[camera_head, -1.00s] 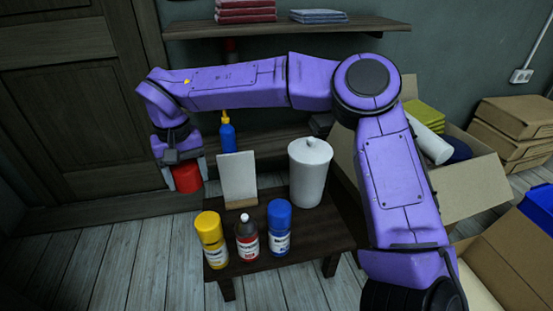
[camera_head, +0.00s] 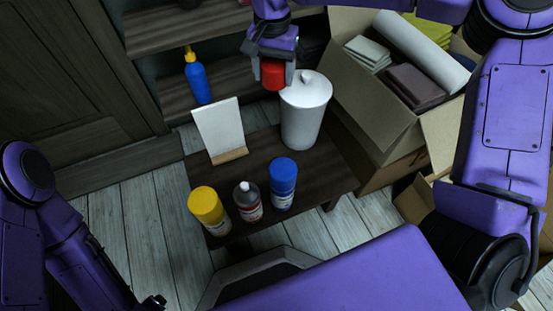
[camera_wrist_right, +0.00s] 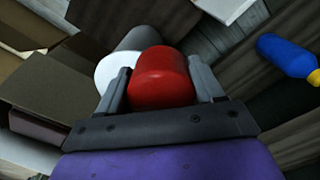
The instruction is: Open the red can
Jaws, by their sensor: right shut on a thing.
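The red can (camera_head: 247,203) stands upright on the small dark table, between a yellow and a blue can. Its dark shoulder and small white nozzle are bare on top. My right gripper (camera_head: 272,78) is shut on a red cap (camera_head: 272,73), well behind the can and just left of the white lidded pot. The cap also shows in the right wrist view (camera_wrist_right: 162,78), between the two fingers. My left arm shows at the left edge, but its gripper is not in view.
The yellow can (camera_head: 209,209) and blue can (camera_head: 283,183) flank the red can closely. A white panel (camera_head: 219,129) on a wooden foot and the white pot (camera_head: 301,115) stand behind. A blue bottle (camera_head: 197,80) is on a shelf. An open carton (camera_head: 372,120) stands right.

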